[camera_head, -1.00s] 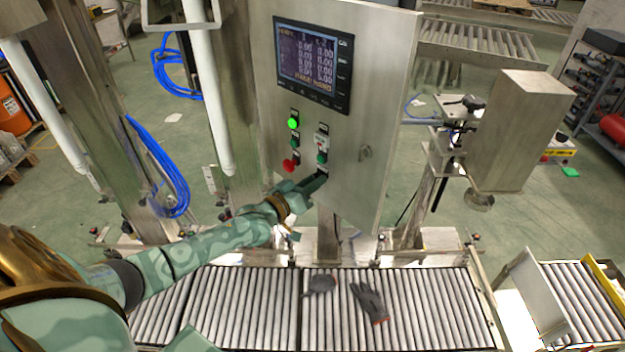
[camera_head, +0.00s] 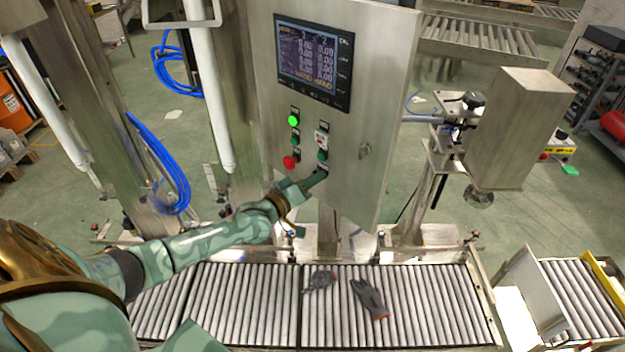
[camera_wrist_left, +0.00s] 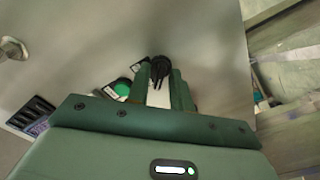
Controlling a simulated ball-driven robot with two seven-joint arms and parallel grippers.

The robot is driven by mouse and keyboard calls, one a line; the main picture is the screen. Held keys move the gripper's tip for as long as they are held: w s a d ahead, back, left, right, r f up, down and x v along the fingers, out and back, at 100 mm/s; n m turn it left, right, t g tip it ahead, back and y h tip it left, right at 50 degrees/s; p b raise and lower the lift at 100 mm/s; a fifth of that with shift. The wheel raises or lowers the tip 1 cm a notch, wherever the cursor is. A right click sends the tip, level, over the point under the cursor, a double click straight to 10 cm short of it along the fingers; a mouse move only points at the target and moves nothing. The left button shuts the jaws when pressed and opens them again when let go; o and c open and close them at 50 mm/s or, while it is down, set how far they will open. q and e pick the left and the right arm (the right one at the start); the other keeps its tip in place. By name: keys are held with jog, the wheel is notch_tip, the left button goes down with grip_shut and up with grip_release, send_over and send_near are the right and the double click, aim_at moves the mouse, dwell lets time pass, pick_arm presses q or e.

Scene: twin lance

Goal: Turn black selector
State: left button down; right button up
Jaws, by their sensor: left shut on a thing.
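The black selector (camera_wrist_left: 161,68) is a round black knob on the steel control panel (camera_head: 350,130). In the left wrist view it sits between the two green fingers of my left gripper (camera_wrist_left: 162,82). In the head view my left gripper (camera_head: 318,178) reaches the lower part of the panel's button columns and hides the selector there. The gripper is shut on the selector. A green button (camera_wrist_left: 122,88) shows just left of the fingers in the wrist view. My right gripper is not in view.
On the panel, a lit green lamp (camera_head: 293,120), a red button (camera_head: 290,161) and a screen (camera_head: 312,62) sit near the gripper. A roller conveyor (camera_head: 240,300) runs below, with dark gloves (camera_head: 369,298) on it. A metal box (camera_head: 510,130) stands right of the panel.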

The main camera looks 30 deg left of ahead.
pick_arm(q)
jog(key=c, duration=1.5)
grip_release()
jog(key=shift+c, duration=0.2)
jog(key=s+a+p, duration=0.1)
jog(key=s+a, duration=0.2)
jog(key=s, duration=1.3)
jog(key=shift+a, duration=0.15)
